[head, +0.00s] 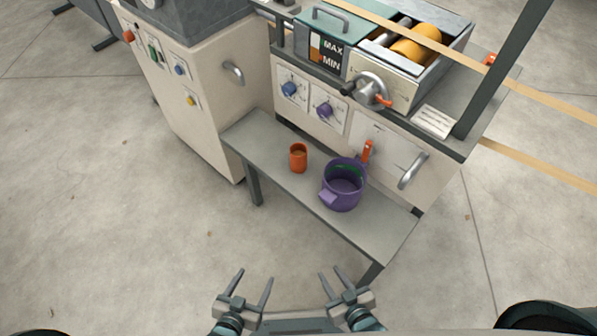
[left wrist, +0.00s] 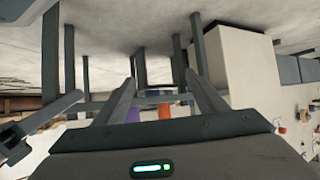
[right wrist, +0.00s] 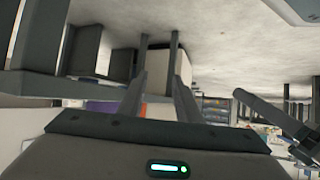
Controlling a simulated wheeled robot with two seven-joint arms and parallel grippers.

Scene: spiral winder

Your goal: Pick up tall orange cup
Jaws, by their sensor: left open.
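The orange cup (head: 298,158) stands upright on the low grey bench, left of a purple pot (head: 343,184) and apart from it. My left gripper (head: 254,279) is open and empty at the bottom of the head view, well short of the bench. My right gripper (head: 337,278) is also open and empty, to its right. In the left wrist view, a small orange patch (left wrist: 165,111) shows between the fingers, possibly the cup; I cannot tell. Neither gripper touches anything.
The narrow bench (head: 270,146) stands against a machine with knobs, an orange tap (head: 367,151) and a metal handle (head: 413,171). A beige cabinet (head: 205,95) stands at the left. The floor before the bench is clear.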

